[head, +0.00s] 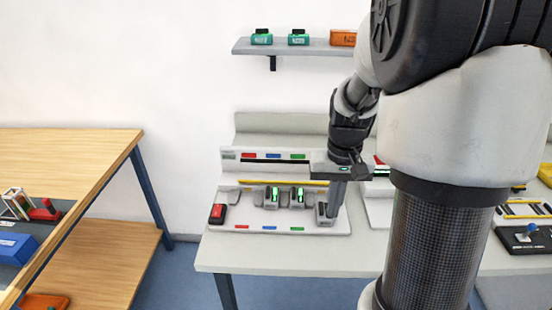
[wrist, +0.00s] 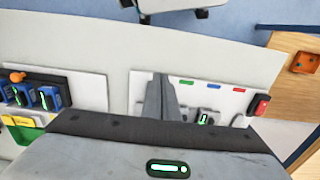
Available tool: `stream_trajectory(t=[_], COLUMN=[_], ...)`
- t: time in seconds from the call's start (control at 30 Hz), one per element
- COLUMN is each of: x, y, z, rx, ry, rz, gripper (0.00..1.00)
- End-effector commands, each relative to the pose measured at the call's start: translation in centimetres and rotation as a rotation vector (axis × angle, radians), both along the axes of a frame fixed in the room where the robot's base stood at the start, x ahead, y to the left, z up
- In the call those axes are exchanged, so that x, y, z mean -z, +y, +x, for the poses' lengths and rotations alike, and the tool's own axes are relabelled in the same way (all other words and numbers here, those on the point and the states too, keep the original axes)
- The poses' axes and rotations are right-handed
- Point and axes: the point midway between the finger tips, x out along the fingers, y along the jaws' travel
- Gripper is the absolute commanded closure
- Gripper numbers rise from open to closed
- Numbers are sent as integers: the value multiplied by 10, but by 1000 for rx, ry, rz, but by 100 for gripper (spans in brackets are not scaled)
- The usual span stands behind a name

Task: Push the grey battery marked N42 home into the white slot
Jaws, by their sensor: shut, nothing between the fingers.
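My gripper (head: 335,213) points down at the right end of a pale slotted board (head: 255,222) on the table. Its fingers look shut, with nothing seen between them. A small dark grey block (head: 322,212), perhaps a battery, sits at the board's right end against the fingertips; contact is unclear. Two grey batteries with green lights (head: 273,196) (head: 298,196) stand upright in the board's middle. No N42 marking is readable. In the wrist view, my fingers (wrist: 161,100) cover the board's end beside the green mark, and one green-lit battery (wrist: 204,118) shows; the white slot is hidden.
A red and black block (head: 217,214) stands at the board's left end. Red, blue and green marks line its front edge. A yellow bar (head: 285,183) lies behind the batteries. A wall shelf (head: 300,48) hangs above. Bare table (head: 290,252) lies in front.

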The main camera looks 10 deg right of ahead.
Motion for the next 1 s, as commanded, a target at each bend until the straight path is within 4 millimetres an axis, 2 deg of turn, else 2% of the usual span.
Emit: stream_trajectory(t=[0.27, 0.63, 0.7, 0.8, 1.0], x=[34, 111, 106, 106, 105], y=[-3, -3, -7, -11, -14], z=[0, 0, 15, 27, 39], rx=[7, 7, 5, 5, 5], ry=[14, 13, 8, 8, 8], rz=[0, -1, -2, -2, -1], gripper=[100, 100, 100, 100, 100])
